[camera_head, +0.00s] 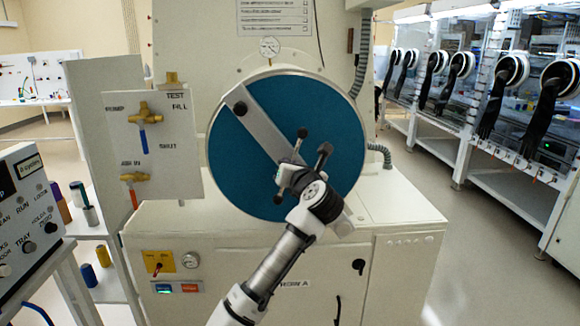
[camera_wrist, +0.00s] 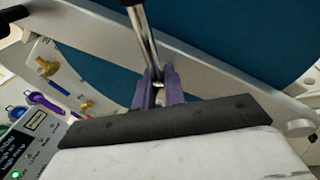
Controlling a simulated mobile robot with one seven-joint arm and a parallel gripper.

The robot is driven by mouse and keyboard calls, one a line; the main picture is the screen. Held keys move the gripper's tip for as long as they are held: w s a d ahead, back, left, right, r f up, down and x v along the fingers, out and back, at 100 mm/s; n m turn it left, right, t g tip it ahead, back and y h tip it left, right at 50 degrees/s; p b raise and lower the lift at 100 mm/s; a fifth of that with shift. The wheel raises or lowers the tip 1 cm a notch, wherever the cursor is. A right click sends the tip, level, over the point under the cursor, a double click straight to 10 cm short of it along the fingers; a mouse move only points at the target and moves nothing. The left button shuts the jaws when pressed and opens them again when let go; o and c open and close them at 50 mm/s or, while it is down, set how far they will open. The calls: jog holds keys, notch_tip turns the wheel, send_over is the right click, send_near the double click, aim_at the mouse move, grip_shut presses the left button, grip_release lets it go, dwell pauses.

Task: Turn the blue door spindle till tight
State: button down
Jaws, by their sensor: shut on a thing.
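The round blue door (camera_head: 315,105) is closed on the pale chamber front, with a grey metal bar (camera_head: 262,130) slanting across it. The door spindle (camera_head: 299,146) stands out at the bar's middle, its metal spokes ending in black knobs. My gripper (camera_head: 290,178) is at the spindle and hides its hub and part of the spokes. In the wrist view, the purple fingers of my gripper (camera_wrist: 159,84) are shut on a metal spoke of the spindle (camera_wrist: 143,35), with the blue door (camera_wrist: 220,25) behind. How tight the spindle is cannot be told.
A valve panel (camera_head: 150,165) with brass valves stands left of the door. A cabinet top (camera_head: 390,205) juts out below it. A control box (camera_head: 30,210) is at the near left. Gloveboxes with black gloves (camera_head: 495,105) line the right, beside open floor (camera_head: 480,240).

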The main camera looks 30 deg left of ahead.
jog(key=shift+f+m+y, duration=0.15)
jog(key=shift+m+y, duration=0.15)
jog(key=shift+m, duration=0.8)
jog(key=c, duration=1.5)
grip_release()
jog(key=shift+c, duration=0.2)
jog(key=shift+d, duration=0.15)
jog(key=b+v, duration=0.4)
jog(key=v, duration=0.9)
jog(key=shift+s, duration=0.4)
jog(key=shift+d, duration=0.15)
